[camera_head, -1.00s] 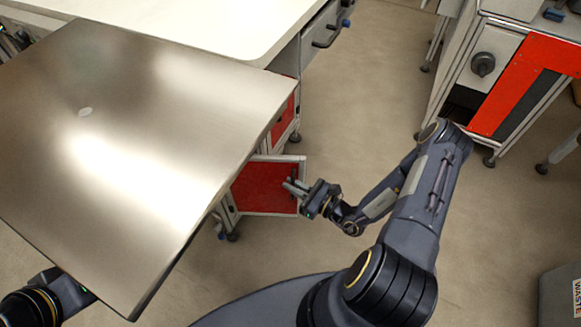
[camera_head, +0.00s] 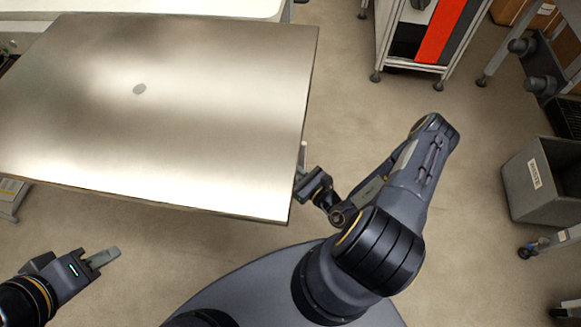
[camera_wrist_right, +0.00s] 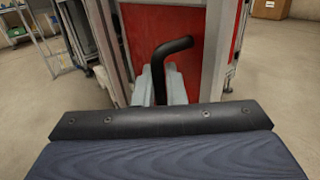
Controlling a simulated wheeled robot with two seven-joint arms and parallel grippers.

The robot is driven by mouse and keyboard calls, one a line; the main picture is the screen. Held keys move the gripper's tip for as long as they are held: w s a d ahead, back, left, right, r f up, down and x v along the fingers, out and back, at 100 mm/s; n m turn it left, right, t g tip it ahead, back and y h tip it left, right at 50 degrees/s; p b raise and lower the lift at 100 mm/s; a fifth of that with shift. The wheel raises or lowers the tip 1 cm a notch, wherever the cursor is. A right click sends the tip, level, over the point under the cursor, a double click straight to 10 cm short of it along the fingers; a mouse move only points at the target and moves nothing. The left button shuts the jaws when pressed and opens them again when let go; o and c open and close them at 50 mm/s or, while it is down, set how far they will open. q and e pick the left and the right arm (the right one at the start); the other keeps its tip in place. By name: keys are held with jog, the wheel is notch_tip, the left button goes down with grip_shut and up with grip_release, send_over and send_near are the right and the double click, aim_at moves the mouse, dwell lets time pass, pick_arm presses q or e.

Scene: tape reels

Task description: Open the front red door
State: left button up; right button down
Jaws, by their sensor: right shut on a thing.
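The red door (camera_wrist_right: 196,45) with its light metal frame fills the middle of the right wrist view. Its black bent handle (camera_wrist_right: 172,52) comes down between the fingers of my right gripper (camera_wrist_right: 162,84), which is shut on it. In the head view my right gripper (camera_head: 302,180) is at the right edge of the metal tabletop. The door is almost wholly hidden under that top there, so how far it stands open is unclear. My left gripper (camera_head: 103,257) is at the lower left, away from the door. Its finger gap does not show clearly.
The wide metal tabletop (camera_head: 190,150) overhangs the door area. A cabinet with a red panel (camera_head: 441,32) stands at the upper right, and a grey bin (camera_head: 545,180) stands at the right. The floor (camera_head: 345,95) between the tabletop and these is clear.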

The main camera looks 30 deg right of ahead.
jog(key=shift+w+a, duration=0.1)
jog(key=shift+a, duration=0.05)
jog(key=c, duration=1.6)
grip_release()
jog(key=shift+s+d, duration=0.2)
jog(key=shift+s, duration=0.1)
jog(key=v, duration=0.7)
jog(key=shift+s+p, duration=0.1)
jog(key=shift+p, duration=0.2)
